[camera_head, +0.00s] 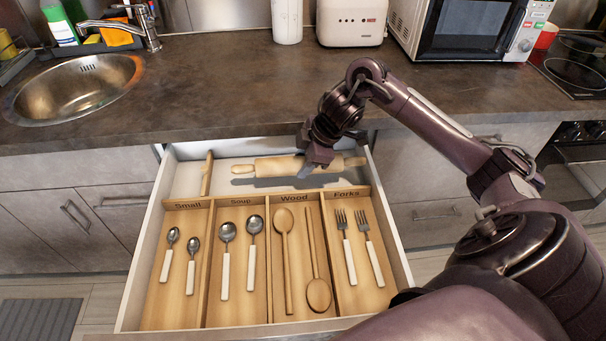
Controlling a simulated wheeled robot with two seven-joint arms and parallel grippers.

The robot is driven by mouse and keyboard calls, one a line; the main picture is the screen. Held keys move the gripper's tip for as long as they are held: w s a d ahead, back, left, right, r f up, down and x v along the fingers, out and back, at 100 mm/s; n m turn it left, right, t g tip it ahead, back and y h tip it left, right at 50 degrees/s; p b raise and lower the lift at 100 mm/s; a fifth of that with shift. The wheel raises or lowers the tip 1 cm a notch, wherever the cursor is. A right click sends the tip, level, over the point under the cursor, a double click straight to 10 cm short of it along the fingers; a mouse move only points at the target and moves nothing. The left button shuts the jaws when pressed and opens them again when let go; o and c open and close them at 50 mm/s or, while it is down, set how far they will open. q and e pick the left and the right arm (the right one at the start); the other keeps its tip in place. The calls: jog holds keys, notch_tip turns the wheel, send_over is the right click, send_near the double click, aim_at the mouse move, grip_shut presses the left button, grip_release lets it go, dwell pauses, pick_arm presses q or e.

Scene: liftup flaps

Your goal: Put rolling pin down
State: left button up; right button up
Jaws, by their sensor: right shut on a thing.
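A wooden rolling pin (272,166) lies level across the back compartment of the open drawer (185,180), behind the labelled cutlery sections. A shadow shows just below it, and I cannot tell whether it touches the drawer floor. My right gripper (312,168) points down at the right part of the pin and is shut on it. The fingers hide part of the pin, whose right handle shows beyond them. My left gripper is not in view.
Front sections of a wooden divider (208,262) hold spoons, wooden spoons and forks. A short wooden partition (207,173) stands left of the pin. The dark countertop (220,95) lies behind the drawer, with a sink (75,88), toaster (351,22) and microwave (458,28).

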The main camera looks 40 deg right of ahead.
notch_tip(320, 180, down, 4)
jog(key=shift+a+r+b, duration=0.1)
jog(key=shift+b, duration=0.2)
jog(key=shift+f, duration=0.25)
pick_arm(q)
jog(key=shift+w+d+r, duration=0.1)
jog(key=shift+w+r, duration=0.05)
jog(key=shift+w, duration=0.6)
pick_arm(e)
jog(key=shift+f, duration=0.15)
jog(key=o, duration=0.9)
jog(key=shift+o, duration=0.2)
